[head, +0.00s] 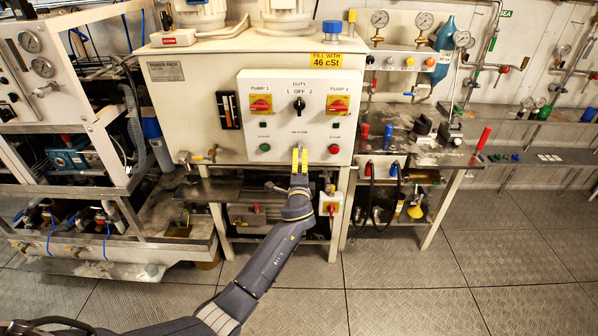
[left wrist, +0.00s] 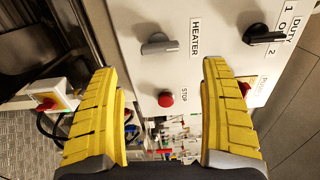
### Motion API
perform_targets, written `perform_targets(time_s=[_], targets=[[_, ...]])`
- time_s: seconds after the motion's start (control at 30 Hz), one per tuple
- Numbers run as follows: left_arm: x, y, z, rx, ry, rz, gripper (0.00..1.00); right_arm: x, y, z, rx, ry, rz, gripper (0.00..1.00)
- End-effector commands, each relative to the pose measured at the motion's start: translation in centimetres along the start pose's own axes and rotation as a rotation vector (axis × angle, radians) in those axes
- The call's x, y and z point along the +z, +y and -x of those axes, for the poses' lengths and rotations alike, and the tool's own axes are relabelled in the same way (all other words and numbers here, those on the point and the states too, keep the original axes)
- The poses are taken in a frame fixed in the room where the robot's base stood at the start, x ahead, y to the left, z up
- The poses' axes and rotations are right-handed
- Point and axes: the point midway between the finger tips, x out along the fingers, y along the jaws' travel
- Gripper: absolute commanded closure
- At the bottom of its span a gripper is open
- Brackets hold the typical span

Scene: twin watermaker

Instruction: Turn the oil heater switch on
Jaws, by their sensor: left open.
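The oil heater switch (left wrist: 158,44) is a grey knob on the white control panel (head: 277,115), beside the HEATER label (left wrist: 195,38). In the left wrist view its handle lies roughly level across the picture. My left gripper (head: 300,159) is in front of the lower part of the panel, just under the HEATER label in the head view, where it largely covers the switch. In the left wrist view the yellow fingers (left wrist: 160,66) are open and empty. The switch shows between and beyond the fingertips, apart from them. My right gripper is in neither view.
A red stop button (left wrist: 165,98) sits close to the switch. The black duty knob (head: 299,104) is above, between the red pump 1 (head: 260,105) and pump 2 (head: 338,105) switches. A red-and-yellow switch box (head: 331,208) hangs below right. The floor in front is clear.

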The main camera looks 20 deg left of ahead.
Motion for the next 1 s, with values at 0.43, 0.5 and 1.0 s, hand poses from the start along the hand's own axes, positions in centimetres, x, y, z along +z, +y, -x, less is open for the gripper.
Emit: perform_targets(time_s=[0.43, 0.5, 1.0], targets=[[0.3, 0.1, 2.8, 0.001, -0.004, -0.001, 0.2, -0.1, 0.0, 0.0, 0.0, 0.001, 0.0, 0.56], [0.3, 0.1, 2.8, 0.001, -0.004, -0.001, 0.2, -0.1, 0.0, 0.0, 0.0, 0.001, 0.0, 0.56], [-1.0, 1.5, 2.6, 0.029, 0.054, 0.118, 0.2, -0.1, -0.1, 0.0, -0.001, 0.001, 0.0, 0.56]])
